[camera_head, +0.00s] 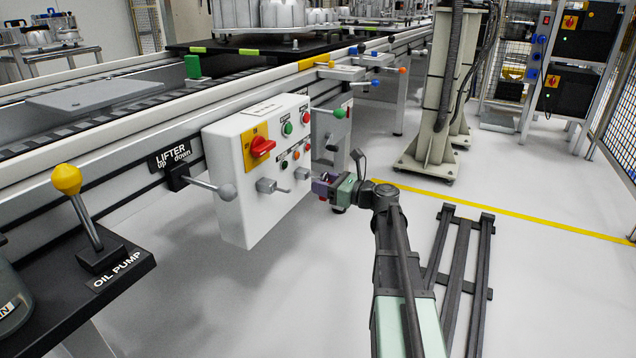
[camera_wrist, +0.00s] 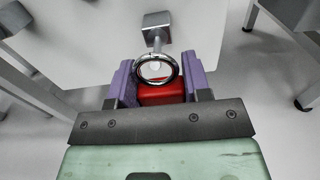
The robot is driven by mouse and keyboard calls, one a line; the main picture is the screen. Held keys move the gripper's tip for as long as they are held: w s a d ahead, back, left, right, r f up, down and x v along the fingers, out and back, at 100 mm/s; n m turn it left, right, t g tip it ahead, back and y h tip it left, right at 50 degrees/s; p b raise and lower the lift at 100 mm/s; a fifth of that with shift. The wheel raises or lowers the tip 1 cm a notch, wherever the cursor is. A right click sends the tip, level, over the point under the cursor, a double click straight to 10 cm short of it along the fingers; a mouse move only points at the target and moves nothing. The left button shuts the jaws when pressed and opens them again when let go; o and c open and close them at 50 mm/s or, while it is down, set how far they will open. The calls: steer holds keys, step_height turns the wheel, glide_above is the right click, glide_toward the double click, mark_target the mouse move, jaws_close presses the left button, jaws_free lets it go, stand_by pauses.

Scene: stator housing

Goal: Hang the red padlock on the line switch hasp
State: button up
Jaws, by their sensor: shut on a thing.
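The red padlock (camera_wrist: 160,94) is held between the purple fingers of my gripper (camera_wrist: 160,86), which is shut on its body. Its round metal shackle (camera_wrist: 141,67) points away from the gripper. Beyond the shackle, a grey block with a short projecting part (camera_wrist: 155,26) shows in the wrist view; it looks like the hasp. The shackle overlaps the projection's lower end, and I cannot tell whether they touch. In the head view my gripper (camera_head: 322,188) is right of the white switch box (camera_head: 232,190), which carries a red rotary switch (camera_head: 262,147) and grey brackets (camera_head: 267,186).
A green-knobbed lever (camera_head: 338,113) and a dark-knobbed lever (camera_head: 357,156) stand close to the gripper. The yellow-knobbed oil pump lever (camera_head: 67,180) is far left. The floor below the box is clear.

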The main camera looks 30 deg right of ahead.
steer(key=shift+s+d, duration=0.15)
steer(key=v, duration=0.6)
steer(key=shift+r, duration=0.2)
